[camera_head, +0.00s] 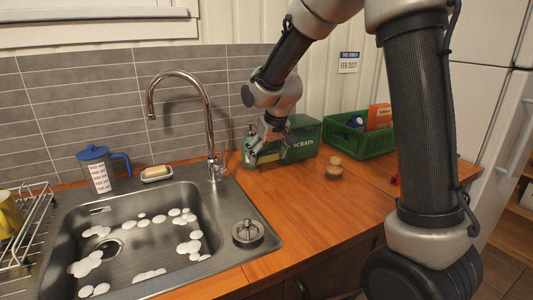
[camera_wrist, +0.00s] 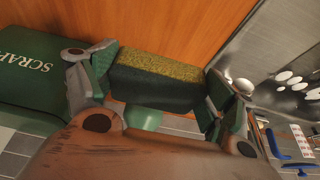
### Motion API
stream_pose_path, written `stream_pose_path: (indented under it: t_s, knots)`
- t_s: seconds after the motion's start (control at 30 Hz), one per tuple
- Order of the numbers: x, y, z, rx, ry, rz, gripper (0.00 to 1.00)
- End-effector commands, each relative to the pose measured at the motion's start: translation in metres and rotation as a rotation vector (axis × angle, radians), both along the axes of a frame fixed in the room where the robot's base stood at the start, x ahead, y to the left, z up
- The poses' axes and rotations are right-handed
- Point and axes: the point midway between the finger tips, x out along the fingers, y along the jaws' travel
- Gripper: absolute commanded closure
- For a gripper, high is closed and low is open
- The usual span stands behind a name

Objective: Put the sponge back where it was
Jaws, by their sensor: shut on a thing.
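My gripper (camera_head: 262,152) is over the wooden counter, beside the tap and in front of the green scraps bin. In the wrist view my gripper (camera_wrist: 160,95) has its two fingers on either end of the sponge (camera_wrist: 157,88), a block with a speckled yellow face and a dark green side. The sponge is held between them. In the head view the sponge is small and partly hidden by the fingers, and I cannot tell whether it touches the counter.
The green scraps bin (camera_head: 302,138) stands right behind my gripper, and a green bottle (camera_head: 249,138) is close by. A steel sink (camera_head: 215,205) with white foam is left. A soap dish (camera_head: 157,177), blue-lidded jug (camera_head: 98,170), wooden-topped brush (camera_head: 334,168) and green crate (camera_head: 352,146) stand around. Front counter is clear.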

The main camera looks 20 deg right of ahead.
Motion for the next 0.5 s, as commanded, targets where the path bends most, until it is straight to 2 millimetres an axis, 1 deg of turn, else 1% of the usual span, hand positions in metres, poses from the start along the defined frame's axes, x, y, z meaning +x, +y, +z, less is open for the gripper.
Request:
stream_pose_path:
  t_s: [0.3, 0.5]
  knots:
    - [-0.001, 0.000, -0.035, -0.001, 0.003, 0.001, 0.51]
    - [0.000, 0.000, -0.054, -0.001, 0.001, 0.001, 0.51]
